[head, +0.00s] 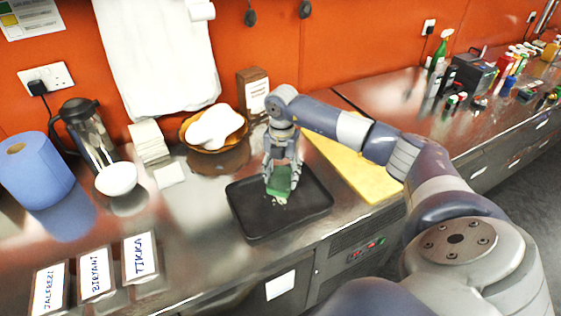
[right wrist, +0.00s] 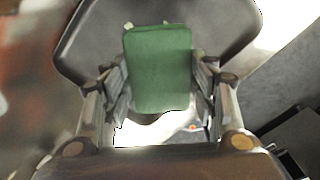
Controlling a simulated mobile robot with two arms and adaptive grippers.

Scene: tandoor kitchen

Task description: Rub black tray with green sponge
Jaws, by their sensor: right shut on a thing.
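The black tray (head: 300,217) lies on the steel counter in the middle of the head view; its dark surface also fills the top of the right wrist view (right wrist: 85,45). My right gripper (head: 282,178) points down over the tray and is shut on the green sponge (head: 279,184). In the right wrist view the sponge (right wrist: 158,70) sits between the two fingers. Its lower end is at or just above the tray; I cannot tell if they touch. Small pale crumbs (head: 281,201) lie on the tray beside the sponge. My left gripper is not in view.
A yellow cutting board (head: 355,175) lies right of the tray, partly behind my right arm. A bowl with white cloth (head: 214,128), a brown box (head: 254,92) and a white bowl (head: 116,179) stand behind and left. Labelled cards (head: 96,275) lie at the front left.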

